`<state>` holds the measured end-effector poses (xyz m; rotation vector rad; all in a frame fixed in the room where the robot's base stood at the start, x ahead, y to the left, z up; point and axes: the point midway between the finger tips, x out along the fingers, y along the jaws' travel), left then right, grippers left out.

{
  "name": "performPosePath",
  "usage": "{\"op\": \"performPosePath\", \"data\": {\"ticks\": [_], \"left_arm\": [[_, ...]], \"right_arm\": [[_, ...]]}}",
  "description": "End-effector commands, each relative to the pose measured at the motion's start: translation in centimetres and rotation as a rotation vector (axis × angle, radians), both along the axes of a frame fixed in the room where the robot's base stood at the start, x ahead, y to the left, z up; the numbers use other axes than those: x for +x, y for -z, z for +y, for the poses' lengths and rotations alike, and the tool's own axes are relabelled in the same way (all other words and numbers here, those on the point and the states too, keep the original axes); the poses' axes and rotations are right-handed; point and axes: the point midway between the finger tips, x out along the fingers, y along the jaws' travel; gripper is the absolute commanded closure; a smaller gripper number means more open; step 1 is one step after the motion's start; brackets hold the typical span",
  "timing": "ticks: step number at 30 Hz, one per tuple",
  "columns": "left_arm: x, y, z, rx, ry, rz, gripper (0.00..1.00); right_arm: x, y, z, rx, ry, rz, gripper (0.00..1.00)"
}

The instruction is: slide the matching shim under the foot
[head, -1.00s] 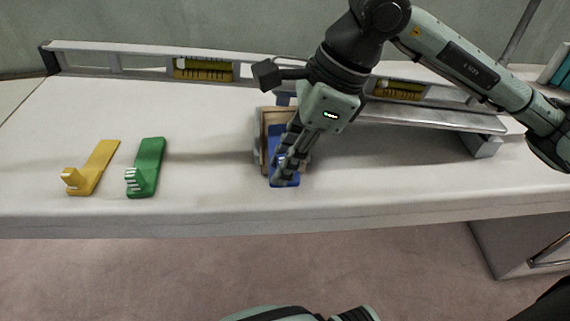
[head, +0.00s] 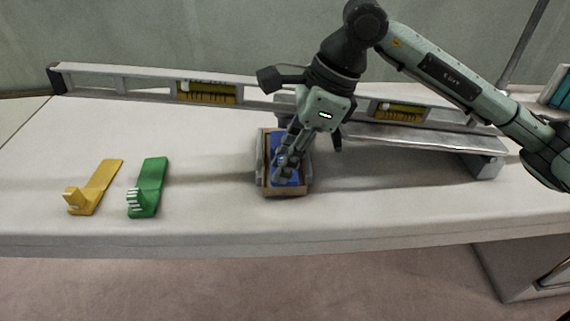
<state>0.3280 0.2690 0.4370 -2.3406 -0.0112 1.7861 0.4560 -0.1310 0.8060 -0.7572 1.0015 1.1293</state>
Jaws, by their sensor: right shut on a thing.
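A blue shim (head: 293,179) lies lengthwise in a shallow brown tray-like channel (head: 286,192) with grey sides. My right gripper (head: 281,173) is shut on its near end and hides much of it. The far end of the shim lies behind the gripper, so I cannot tell whether it is under the foot. A metal beam (head: 420,151) rises behind the channel; its left end, where a foot would be, is mostly hidden by my gripper. A yellow shim (head: 101,181) and a green shim (head: 153,174) lie apart at the left. My left gripper is out of view.
A long spirit level (head: 140,88) with yellow vials lies across the back of the white bench (head: 210,220). A grey block (head: 484,167) stands under the beam's right end. The bench between the green shim and the channel is clear.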

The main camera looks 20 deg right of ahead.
Motion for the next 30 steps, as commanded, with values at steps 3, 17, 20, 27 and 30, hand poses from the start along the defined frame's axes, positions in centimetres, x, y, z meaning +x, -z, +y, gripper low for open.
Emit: {"op": "performPosePath", "data": {"ticks": [3, 17, 20, 27, 30], "left_arm": [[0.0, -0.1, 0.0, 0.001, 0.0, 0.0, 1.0], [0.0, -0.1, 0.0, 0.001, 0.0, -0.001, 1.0], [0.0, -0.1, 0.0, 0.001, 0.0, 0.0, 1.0], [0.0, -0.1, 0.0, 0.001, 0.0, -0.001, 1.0], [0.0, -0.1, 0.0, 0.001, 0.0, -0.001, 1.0]], "right_arm": [[0.1, 0.0, 0.0, 0.0, 0.0, 0.0, 1.0], [0.1, 0.0, 0.0, 0.0, 0.0, -0.001, 0.56], [0.1, 0.0, 0.0, 0.0, 0.0, -0.001, 0.56], [0.1, -0.5, -0.3, -0.001, 0.002, -0.002, 0.56], [0.0, -1.7, -0.8, -0.001, 0.003, -0.004, 0.56]]}}
